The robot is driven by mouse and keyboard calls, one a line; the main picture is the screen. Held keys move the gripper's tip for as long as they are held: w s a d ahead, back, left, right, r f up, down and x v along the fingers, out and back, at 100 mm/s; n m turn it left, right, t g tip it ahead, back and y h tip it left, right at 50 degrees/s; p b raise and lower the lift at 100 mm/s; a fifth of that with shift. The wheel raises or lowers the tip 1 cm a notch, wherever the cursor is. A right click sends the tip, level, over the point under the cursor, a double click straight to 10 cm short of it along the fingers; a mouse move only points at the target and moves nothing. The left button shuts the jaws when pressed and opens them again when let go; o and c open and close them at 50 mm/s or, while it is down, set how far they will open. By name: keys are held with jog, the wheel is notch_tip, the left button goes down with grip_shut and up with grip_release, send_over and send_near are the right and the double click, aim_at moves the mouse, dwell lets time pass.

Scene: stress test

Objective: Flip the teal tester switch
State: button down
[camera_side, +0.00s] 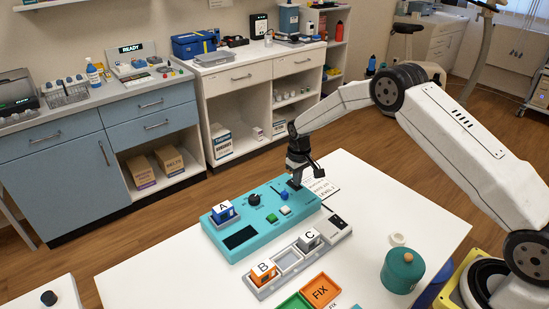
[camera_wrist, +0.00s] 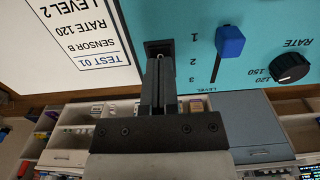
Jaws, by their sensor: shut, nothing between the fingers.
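The teal tester (camera_side: 262,228) lies on the white table; it also shows in the wrist view (camera_wrist: 205,18). A small dark switch (camera_wrist: 158,45) sits on its panel, left of the blue slider (camera_wrist: 230,40). My gripper (camera_side: 296,184) is over the right end of the tester, pointing down. In the wrist view my gripper's fingers (camera_wrist: 160,65) are shut with nothing held, and their tips overlap the switch. They mostly hide its lever, so I cannot tell its position or whether they touch it.
The slider is beside mark 1. The black rate knob (camera_wrist: 291,67) is farther right. A card (camera_wrist: 75,45) reads TEST 01, SENSOR B, RATE 120, LEVEL 2. Block A (camera_side: 223,211) sits on the tester; a grey tray (camera_side: 262,289) holds blocks B and C in front.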

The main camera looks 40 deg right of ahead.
aim_at(298, 188)
jog(key=shift+r, duration=3.15)
jog(key=shift+s+r, duration=0.1)
jog(key=s+a+r+t, duration=0.1)
jog(key=s+a+r, duration=0.1)
jog(key=s, duration=0.7)
jog(key=s+a+r, duration=0.2)
jog(key=s+r, duration=0.1)
jog(key=s, duration=0.6)
jog(key=s+a+r+t, duration=0.1)
jog(key=s+a+r, duration=0.1)
jog(key=s, duration=0.8)
jog(key=shift+a+r+t, duration=0.15)
jog(key=shift+r+t, duration=0.15)
jog(key=shift+r, duration=0.4)
